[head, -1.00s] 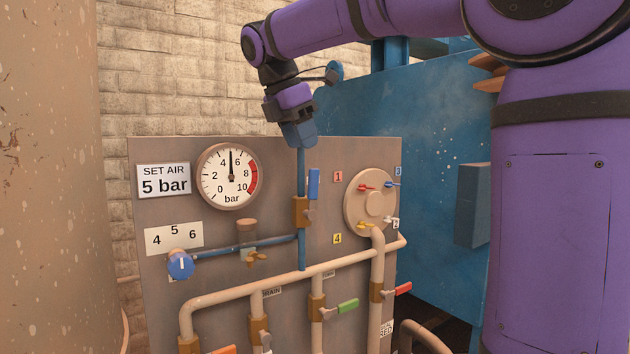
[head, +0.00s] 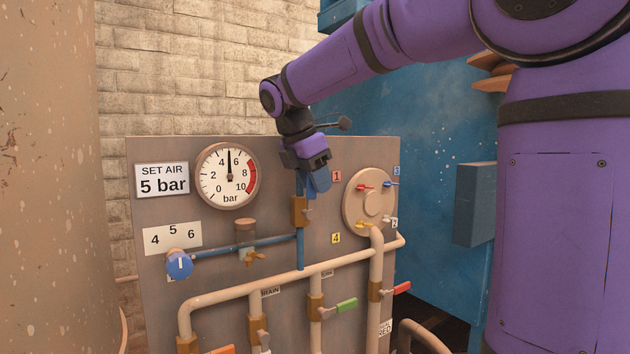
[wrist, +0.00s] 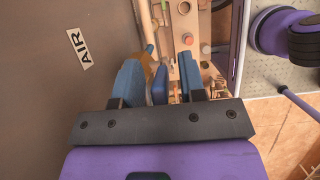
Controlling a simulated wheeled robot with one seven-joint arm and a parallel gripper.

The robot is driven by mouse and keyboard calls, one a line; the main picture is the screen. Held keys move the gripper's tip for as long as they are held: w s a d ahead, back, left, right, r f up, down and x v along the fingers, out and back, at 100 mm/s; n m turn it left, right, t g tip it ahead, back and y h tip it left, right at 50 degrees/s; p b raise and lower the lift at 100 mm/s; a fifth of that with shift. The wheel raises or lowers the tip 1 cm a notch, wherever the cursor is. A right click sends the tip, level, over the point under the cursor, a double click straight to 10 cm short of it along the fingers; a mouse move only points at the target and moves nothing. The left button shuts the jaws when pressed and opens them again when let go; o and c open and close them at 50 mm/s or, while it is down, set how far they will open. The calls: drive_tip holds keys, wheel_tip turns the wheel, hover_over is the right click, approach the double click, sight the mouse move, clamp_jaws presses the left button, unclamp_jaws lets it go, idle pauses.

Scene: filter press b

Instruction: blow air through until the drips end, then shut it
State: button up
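The blue air valve handle (wrist: 160,88) sits between my fingers in the wrist view, with gaps visible beside it. In the head view my gripper (head: 316,182) hides this handle, in front of the brass valve body (head: 300,211) on the vertical blue air pipe (head: 300,255). My gripper (wrist: 158,78) is open, its two blue fingers apart around the handle. The pressure gauge (head: 228,176) reads about 5 bar. The blue regulator knob (head: 180,264) has its white mark up, towards 5. No drips can be made out.
An AIR label (wrist: 79,49) is on the panel. Green (head: 347,305), red (head: 402,288) and orange (head: 222,350) valve handles sit lower down. A round plate (head: 358,208) with small coloured cocks is right of my gripper. A blue machine body (head: 430,190) stands behind.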

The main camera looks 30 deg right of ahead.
clamp_jaws()
drive_tip(key=shift+d, duration=0.1)
drive_tip(key=d+f+y, duration=0.5)
drive_tip(key=y, duration=0.8)
drive_tip(key=shift+d+f+y, duration=0.4)
idle(0.5)
drive_tip(key=shift+o, duration=0.4)
unclamp_jaws()
drive_tip(key=shift+f, duration=0.1)
